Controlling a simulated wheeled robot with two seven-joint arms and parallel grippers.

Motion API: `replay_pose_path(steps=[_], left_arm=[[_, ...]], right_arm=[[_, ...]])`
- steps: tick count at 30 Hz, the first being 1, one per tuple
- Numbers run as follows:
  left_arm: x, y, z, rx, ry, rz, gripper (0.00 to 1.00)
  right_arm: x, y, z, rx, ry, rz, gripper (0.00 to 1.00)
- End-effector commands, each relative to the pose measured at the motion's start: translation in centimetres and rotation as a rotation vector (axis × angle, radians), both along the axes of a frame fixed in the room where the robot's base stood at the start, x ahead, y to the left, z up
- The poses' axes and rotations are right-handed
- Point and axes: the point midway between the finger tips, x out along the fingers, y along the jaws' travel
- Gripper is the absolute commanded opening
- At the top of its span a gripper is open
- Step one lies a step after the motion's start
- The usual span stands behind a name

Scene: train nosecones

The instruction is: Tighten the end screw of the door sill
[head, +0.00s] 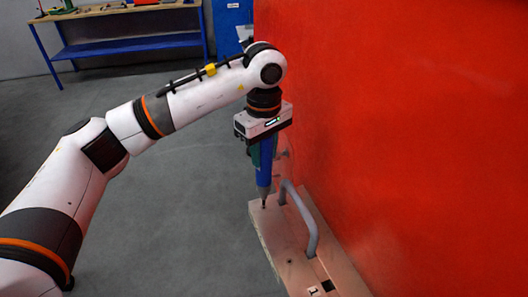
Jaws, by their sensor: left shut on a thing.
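My left gripper (262,137) points down beside the red wall and is shut on a blue and green screwdriver (264,174). The screwdriver is upright, with its dark tip down at the far end of the door sill (272,235). The tip looks to be on or just above the sill; the end screw under it is too small to make out. The sill is a pale pinkish plate with a grey curved handle (304,215) standing on it. A small dark hole (290,262) shows in the sill nearer to me. My right gripper is not in view.
The large red nosecone wall (400,130) rises close along the right of the sill. A workbench (125,45) with a wooden top and blue frame stands at the back left, beside a blue cabinet (230,18). The grey floor on the left is clear.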

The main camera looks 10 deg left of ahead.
Motion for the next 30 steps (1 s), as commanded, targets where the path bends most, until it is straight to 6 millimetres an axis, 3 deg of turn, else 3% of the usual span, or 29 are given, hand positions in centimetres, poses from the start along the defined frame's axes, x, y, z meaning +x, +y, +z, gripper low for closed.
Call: replay_pose_path(steps=[16, 30], left_arm=[[0.0, 0.0, 4.1, -0.001, -0.003, 0.000, 0.08], [-0.1, 0.1, 3.7, -0.001, -0.001, -0.010, 0.08]], right_arm=[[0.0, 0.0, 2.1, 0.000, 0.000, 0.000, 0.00], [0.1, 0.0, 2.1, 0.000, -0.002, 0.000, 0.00]])
